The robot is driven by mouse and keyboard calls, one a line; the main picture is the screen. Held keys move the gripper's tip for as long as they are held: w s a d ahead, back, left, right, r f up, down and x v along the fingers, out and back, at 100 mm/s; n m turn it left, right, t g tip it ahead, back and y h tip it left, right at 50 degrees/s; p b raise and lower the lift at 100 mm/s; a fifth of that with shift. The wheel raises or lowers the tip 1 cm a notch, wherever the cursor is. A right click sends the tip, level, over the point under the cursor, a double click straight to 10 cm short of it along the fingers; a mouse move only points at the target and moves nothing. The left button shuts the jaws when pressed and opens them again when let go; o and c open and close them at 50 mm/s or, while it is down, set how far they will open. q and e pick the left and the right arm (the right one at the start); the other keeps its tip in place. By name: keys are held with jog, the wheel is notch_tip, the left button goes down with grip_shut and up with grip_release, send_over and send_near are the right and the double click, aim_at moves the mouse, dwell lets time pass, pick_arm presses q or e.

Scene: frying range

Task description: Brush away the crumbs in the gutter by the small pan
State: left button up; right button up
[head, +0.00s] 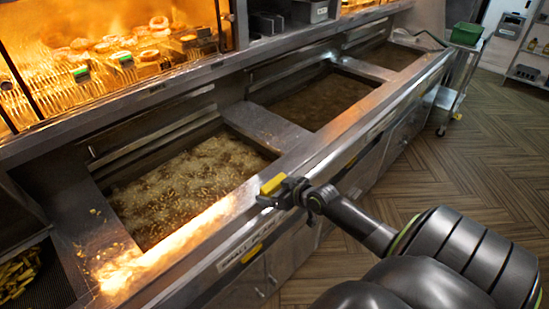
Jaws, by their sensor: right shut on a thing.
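The small pan (185,185) is a vat of bubbling oil with pale frying pieces in it. A label reading like "SMALL PAN" (238,251) is on the front panel below it. Golden crumbs (100,250) lie scattered on the steel strip (75,232) at the left of this pan; glare hides some near the front corner. My right gripper (272,198) is shut on a yellow block-like thing (273,184), perhaps the brush, over the front ledge near the pan's right front corner. Its bristles cannot be made out. My left gripper is not in view.
Two more vats (320,102) lie farther right along the range. A lit cabinet of fried food (120,45) stands behind. A dark basket of fries (18,275) is at the lower left. A trolley with a green bin (467,33) stands at the far right; open floor lies in front.

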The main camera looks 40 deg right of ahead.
jog(key=shift+r+p, duration=3.15)
jog(key=shift+r, duration=0.4)
jog(key=shift+f, duration=0.1)
